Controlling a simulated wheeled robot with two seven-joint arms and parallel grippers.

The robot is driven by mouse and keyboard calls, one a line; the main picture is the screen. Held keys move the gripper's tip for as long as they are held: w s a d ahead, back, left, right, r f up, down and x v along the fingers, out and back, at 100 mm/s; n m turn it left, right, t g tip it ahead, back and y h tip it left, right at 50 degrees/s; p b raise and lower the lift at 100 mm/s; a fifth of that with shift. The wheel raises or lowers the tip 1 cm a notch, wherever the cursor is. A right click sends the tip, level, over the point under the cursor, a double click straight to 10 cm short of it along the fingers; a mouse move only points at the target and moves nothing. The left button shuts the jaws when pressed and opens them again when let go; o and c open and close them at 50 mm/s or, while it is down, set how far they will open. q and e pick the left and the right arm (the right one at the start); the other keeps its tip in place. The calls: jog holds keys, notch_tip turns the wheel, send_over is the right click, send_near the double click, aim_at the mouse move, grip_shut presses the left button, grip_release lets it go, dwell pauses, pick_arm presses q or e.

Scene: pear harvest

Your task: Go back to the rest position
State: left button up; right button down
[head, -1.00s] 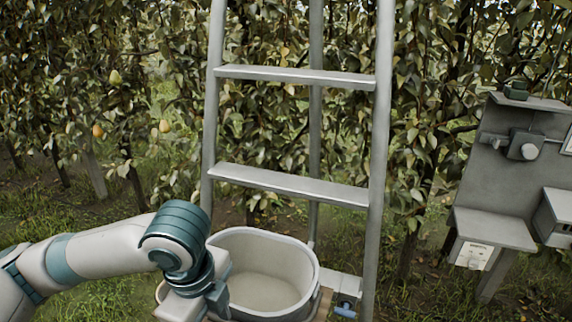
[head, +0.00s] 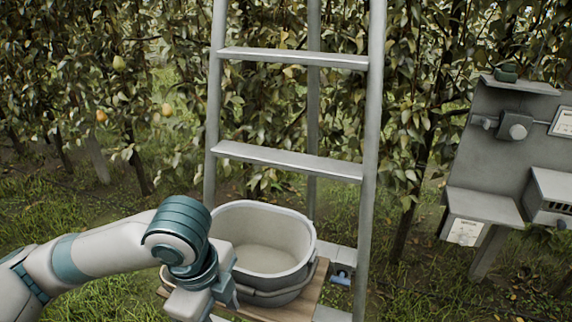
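My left arm comes in from the left in the head view and bends down beside a pale bucket. My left gripper (head: 205,308) is at the bottom edge, left of the bucket; its fingertips are cut off or hidden, so its opening does not show. My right arm and gripper are not in view. The bucket (head: 308,236) looks empty inside and stands on a wooden board (head: 307,297).
A grey panel stand (head: 485,205) with boxes and a knob is at the right. Yellowish pears (head: 167,110) hang in the trees at the left. Grass is open between the ladder and the stand.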

pick_arm(q)
jog(key=s+d+f+n+t+h, duration=0.25)
jog(key=d+f+n+h, duration=0.35)
jog(key=f+n, duration=0.5)
jog(key=s+a+f+n+y, duration=0.7)
jog(key=s+a+f+n, duration=0.2)
jog(key=s+a+f, duration=0.7)
notch_tip(320, 180, down, 32)
jog(key=w+g+b, duration=0.1)
jog(key=w+b, duration=0.1)
jog(key=b, duration=0.4)
jog(key=s+a+f+b, duration=0.2)
jog(key=s+f+b, duration=0.1)
jog(key=s+f, duration=0.6)
jog(key=s+a+f+g+b, duration=0.1)
jog(key=s+a+f+b, duration=0.1)
jog(key=s+f, duration=0.8)
notch_tip(320, 180, down, 6)
jog(key=shift+f+m+b, duration=0.1)
jog(key=shift+m+b, duration=0.3)
jog(key=shift+b, duration=0.1)
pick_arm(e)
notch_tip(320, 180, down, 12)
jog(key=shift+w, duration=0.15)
pick_arm(q)
jog(key=shift+s+a+g, duration=0.1)
jog(key=shift+g, duration=0.15)
